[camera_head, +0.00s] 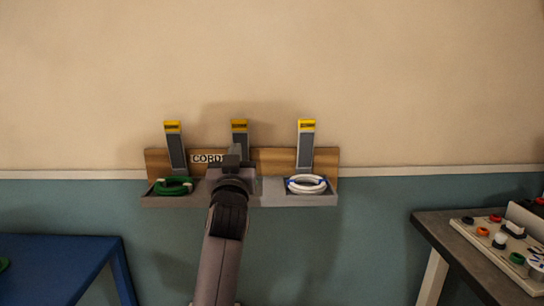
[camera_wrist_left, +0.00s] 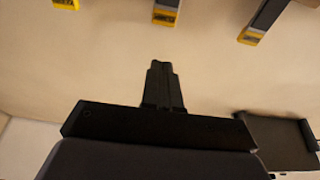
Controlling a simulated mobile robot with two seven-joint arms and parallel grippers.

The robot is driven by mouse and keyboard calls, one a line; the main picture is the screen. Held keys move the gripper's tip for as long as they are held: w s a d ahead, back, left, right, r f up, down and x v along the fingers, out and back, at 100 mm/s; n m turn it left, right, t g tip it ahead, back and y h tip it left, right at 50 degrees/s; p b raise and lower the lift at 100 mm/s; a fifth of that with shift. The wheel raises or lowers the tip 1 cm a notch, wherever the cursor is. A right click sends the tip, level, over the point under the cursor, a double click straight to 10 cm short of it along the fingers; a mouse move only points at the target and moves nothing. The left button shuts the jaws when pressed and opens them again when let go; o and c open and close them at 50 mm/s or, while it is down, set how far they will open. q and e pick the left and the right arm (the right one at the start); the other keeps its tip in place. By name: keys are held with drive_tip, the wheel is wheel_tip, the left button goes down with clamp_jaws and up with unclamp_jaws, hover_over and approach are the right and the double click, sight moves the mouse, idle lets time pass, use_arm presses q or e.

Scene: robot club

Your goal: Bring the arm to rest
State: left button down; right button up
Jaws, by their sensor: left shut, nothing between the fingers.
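My left arm comes up from the bottom of the head view, and its gripper (camera_head: 233,154) is in front of the middle of a wall rack. In the left wrist view the gripper's two dark fingers (camera_wrist_left: 163,84) are together with nothing between them. The gripper points toward the beige wall. My right gripper is not in view.
The wooden cord rack (camera_head: 260,159) has several yellow-tipped upright holders. A green cord coil (camera_head: 173,187) and a white cord coil (camera_head: 306,185) lie in its grey trays. A blue table (camera_head: 60,262) stands left, a dark-topped table (camera_head: 446,232) with a button panel right.

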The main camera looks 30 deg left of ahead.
use_arm(q)
drive_tip(key=s+d+f+m+g+h, duration=0.1)
drive_tip(key=s+d+f+m+h, duration=0.15)
drive_tip(key=f, duration=0.75)
drive_tip(key=s+d+f+m+g+h, duration=0.1)
drive_tip(key=s+d+f+m+h, duration=0.2)
drive_tip(key=f, duration=0.6)
drive_tip(key=s+d+f+m+g+h, duration=0.1)
drive_tip(key=s+d+f+h, duration=0.25)
drive_tip(key=f, duration=0.65)
drive_tip(key=s+d+f+m+g+h, duration=0.1)
drive_tip(key=s+d+f, duration=0.3)
drive_tip(key=s+f, duration=0.4)
drive_tip(key=s+d+f+m+g+h, duration=0.1)
drive_tip(key=s+d+f+g+h, duration=0.2)
drive_tip(key=s+f, duration=0.5)
drive_tip(key=s+d+g, duration=0.1)
drive_tip(key=s+d, duration=0.1)
drive_tip(key=s, duration=0.2)
drive_tip(key=shift+s+f+p, duration=0.35)
drive_tip(key=shift+a, duration=0.15)
